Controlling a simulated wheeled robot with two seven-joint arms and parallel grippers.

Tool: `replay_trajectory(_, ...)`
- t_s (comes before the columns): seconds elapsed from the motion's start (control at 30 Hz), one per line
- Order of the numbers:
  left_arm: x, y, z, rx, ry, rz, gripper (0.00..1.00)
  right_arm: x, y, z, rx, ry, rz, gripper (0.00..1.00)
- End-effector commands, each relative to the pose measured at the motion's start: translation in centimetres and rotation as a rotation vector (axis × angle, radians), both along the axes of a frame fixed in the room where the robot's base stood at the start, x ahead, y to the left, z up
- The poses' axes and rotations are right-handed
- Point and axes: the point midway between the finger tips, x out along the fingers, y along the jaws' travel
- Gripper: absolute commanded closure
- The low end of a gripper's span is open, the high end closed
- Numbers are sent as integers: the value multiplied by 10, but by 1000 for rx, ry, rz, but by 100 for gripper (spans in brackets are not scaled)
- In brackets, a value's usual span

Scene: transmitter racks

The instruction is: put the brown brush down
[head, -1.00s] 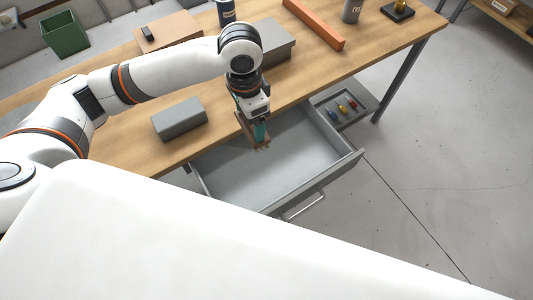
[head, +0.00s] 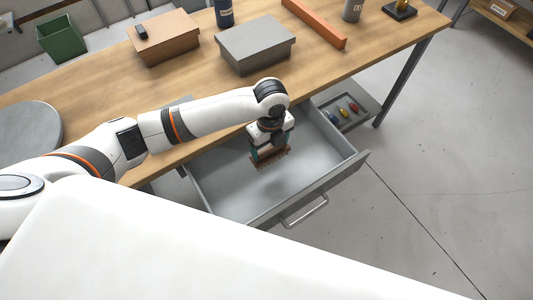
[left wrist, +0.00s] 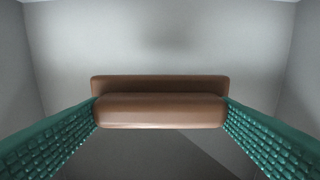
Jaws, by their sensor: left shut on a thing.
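The brown brush (left wrist: 160,108) is held between the two green fingers of my left gripper (left wrist: 160,112) in the left wrist view. In the head view the brush (head: 270,160) shows low between the fingers of my left gripper (head: 269,152), bristles downward, inside the outline of the open grey drawer (head: 213,197). The gripper is shut on the brush. I cannot tell whether the bristles touch the drawer floor. My right gripper is not in view.
The drawer floor around the brush looks bare. A small tray (head: 334,118) with several coloured items sits right of the drawer. On the wooden table (head: 208,83) stand a grey box (head: 256,46), a brown box (head: 163,38) and an orange bar (head: 314,22).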

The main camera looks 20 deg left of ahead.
Motion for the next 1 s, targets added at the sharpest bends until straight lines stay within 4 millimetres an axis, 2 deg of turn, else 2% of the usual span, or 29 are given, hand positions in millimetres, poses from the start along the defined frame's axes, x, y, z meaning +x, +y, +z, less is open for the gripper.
replay_trajectory(0.1, 0, 0, -17, 0, 1, 1, 37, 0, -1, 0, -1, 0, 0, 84)
replay_trajectory(0.27, 0, 0, -28, 1, 1, 1, 37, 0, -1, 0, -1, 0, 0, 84)
replay_trajectory(0.5, 0, 0, -58, 1, -1, 2, 37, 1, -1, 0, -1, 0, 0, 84)
replay_trajectory(0.87, 0, 0, -62, 0, -1, 1, 37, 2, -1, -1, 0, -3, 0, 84)
replay_trajectory(0.9, 0, 0, -62, 0, -1, 1, 14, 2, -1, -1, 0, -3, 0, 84)
replay_trajectory(1.0, 0, 0, -62, 0, -1, 1, 0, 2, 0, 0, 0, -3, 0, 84)
